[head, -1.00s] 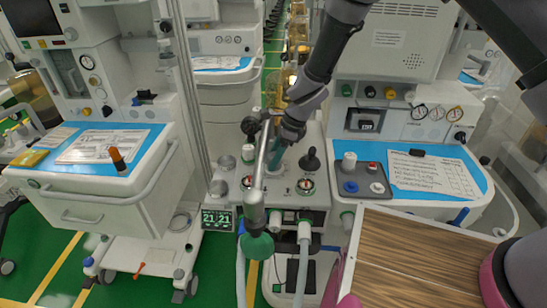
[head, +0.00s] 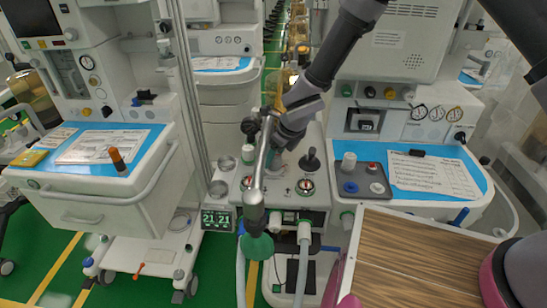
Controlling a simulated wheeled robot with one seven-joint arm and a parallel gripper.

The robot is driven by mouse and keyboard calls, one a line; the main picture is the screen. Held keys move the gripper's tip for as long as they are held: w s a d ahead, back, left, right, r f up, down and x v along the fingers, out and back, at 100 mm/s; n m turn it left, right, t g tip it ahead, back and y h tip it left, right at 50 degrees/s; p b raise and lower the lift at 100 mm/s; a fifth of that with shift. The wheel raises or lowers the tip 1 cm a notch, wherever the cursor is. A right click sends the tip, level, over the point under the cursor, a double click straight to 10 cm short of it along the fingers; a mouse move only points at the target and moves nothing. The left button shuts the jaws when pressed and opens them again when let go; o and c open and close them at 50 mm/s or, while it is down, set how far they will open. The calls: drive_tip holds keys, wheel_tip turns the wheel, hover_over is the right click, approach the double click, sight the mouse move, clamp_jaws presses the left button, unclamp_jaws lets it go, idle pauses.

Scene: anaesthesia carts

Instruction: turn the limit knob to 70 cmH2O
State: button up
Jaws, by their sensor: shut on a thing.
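My arm reaches down from the upper right to the middle cart's grey-white control block (head: 287,203). My gripper (head: 273,156) is at the top of this block, just right of the metal pole arm, and partly hidden by my wrist. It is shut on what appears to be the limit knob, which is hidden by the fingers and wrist. The knob's scale and pointer cannot be read here.
A metal pole arm (head: 261,165) with a green bag (head: 257,246) stands in front of the block. A black-topped lever (head: 311,160) and a round gauge (head: 305,186) are close on the right. A small display (head: 216,218) reads 21 21.

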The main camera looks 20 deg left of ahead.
idle(0.4)
drive_tip(key=o, duration=1.4)
drive_tip(key=v, duration=1)
drive_tip(key=shift+s+d+r, duration=0.1)
drive_tip(key=shift+d+r, duration=0.1)
drive_tip(key=shift+r, duration=0.15)
